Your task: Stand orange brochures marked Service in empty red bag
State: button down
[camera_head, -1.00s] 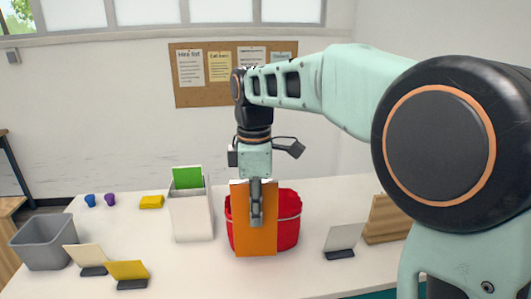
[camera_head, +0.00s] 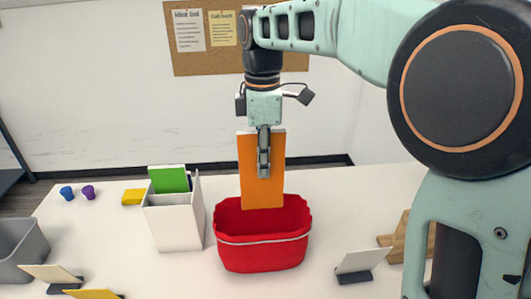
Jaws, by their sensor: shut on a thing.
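My gripper (camera_head: 264,152) is shut on an orange brochure (camera_head: 262,190) and holds it upright by its upper part. No marking can be read on the brochure. The red bag (camera_head: 262,255) stands on the white table, open at the top, with a pale band around it. The brochure hangs over the bag, and its lower edge shows against the bag's far inner wall, near the height of the rim. I cannot tell whether that edge is inside the opening. No other brochure shows in the bag, but its bottom is hidden.
A white holder (camera_head: 176,225) with a green brochure (camera_head: 169,180) stands just left of the bag. A grey bin (camera_head: 18,250) and small card stands are at left. A card stand (camera_head: 360,265) and wooden holder (camera_head: 395,245) are at right. Yellow block (camera_head: 133,197) and two small cups lie behind.

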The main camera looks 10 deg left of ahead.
aim_at(263, 207)
notch_tip(263, 207, down, 14)
jog(key=b, duration=1.1)
jog(key=shift+s+f+b, duration=0.1)
jog(key=shift+b, duration=0.25)
jog(key=shift+f+b, duration=1.05)
jog(key=shift+f, duration=1.05)
jog(key=c, duration=1.9)
grip_release()
jog(key=shift+c, duration=0.2)
